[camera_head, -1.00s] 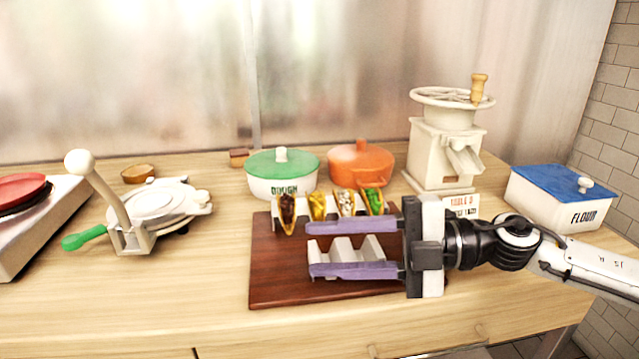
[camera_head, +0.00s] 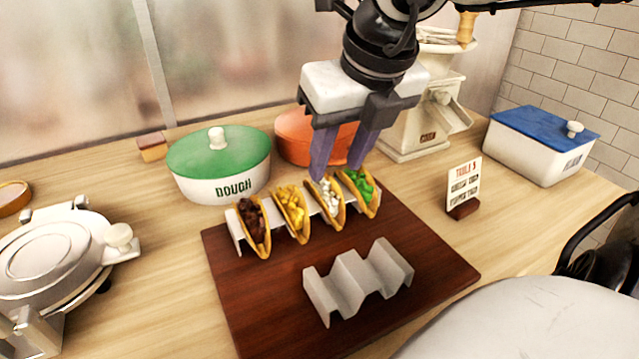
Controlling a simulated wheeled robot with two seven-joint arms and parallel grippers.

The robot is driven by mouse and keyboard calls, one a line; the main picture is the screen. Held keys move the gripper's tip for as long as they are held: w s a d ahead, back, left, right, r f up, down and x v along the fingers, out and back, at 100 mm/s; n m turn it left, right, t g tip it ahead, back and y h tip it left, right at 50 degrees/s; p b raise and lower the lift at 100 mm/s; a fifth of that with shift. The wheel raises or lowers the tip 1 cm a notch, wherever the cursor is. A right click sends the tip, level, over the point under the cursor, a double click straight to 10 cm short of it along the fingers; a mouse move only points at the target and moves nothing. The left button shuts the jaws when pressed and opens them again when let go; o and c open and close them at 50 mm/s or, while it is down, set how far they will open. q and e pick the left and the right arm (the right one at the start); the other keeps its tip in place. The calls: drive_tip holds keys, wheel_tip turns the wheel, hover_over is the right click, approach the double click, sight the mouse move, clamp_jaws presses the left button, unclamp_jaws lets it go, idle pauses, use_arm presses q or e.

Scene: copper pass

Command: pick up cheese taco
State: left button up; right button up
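Several tacos stand in a row in a light rack on a dark wooden board (camera_head: 235,300): a brown-filled taco (camera_head: 254,226), a yellow-filled taco (camera_head: 292,212), a white-filled taco (camera_head: 329,203) and a green-filled taco (camera_head: 360,191). I cannot tell for sure whether the yellow or the white filling is cheese. My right gripper (camera_head: 338,170) points down, its purple fingers apart with nothing between them. It is just above and behind the white-filled taco, near the green-filled one; whether it touches either is unclear. My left gripper is out of view.
An empty zigzag rack (camera_head: 358,280) sits on the board's front. Behind are a green-lidded dough pot (camera_head: 220,165), an orange pot (camera_head: 295,137) and a grinder (camera_head: 425,115). A sign (camera_head: 464,187) stands right, near a blue-lidded flour box (camera_head: 540,145); a press (camera_head: 55,260) stands left.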

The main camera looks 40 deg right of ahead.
sight(325, 185)
drive_tip(key=shift+w+x, duration=0.25)
drive_tip(key=shift+x, duration=1.25)
drive_tip(key=shift+w+x, duration=0.2)
drive_tip(key=shift+x, duration=1.35)
drive_tip(key=shift+d+r, duration=0.1)
drive_tip(key=shift+r, duration=0.15)
drive_tip(key=c, duration=0.8)
